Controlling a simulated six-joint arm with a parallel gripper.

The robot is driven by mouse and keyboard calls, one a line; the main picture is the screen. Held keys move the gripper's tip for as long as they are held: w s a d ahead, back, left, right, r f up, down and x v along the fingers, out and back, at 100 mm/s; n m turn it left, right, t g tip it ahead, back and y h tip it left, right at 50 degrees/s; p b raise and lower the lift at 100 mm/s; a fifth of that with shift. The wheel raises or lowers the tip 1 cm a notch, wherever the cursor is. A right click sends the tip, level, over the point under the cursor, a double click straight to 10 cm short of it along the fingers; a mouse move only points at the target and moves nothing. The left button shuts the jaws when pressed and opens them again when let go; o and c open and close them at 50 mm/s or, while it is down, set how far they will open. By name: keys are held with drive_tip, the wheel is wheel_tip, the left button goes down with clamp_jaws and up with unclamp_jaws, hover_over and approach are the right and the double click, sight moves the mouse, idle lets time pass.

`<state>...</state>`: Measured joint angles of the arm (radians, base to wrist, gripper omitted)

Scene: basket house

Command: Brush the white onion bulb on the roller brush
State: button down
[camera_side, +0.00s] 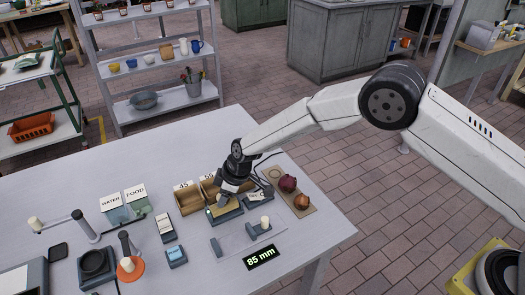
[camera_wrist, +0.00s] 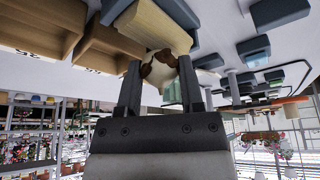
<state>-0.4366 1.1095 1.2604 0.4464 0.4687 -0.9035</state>
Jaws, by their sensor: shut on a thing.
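My gripper (camera_side: 226,197) is low over the table at the roller brush (camera_side: 225,214), a pale yellow roller in a blue-grey stand. In the wrist view, my gripper (camera_wrist: 160,85) is shut on the white onion bulb (camera_wrist: 154,88), which shows white with a brown patch between the two fingers. The roller brush (camera_wrist: 150,24) is right beside the bulb there; they look touching or nearly so. In the side view the bulb is mostly hidden by my gripper.
Wooden bins (camera_side: 188,201) labelled with numbers stand just behind the brush. A red onion (camera_side: 287,183) and a brown onion (camera_side: 302,202) lie on a board (camera_side: 272,173) to the right. A display (camera_side: 262,257) reads 85 mm. The table's front middle is partly clear.

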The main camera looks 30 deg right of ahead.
drive_tip(key=shift+f, duration=0.45)
idle(0.7)
drive_tip(key=shift+d, duration=0.6)
idle(0.4)
drive_tip(key=shift+a+f, duration=0.1)
drive_tip(key=shift+a, duration=0.5)
idle(0.6)
drive_tip(key=shift+d, duration=0.6)
drive_tip(key=shift+r, duration=0.25)
drive_tip(key=shift+r, duration=2.9)
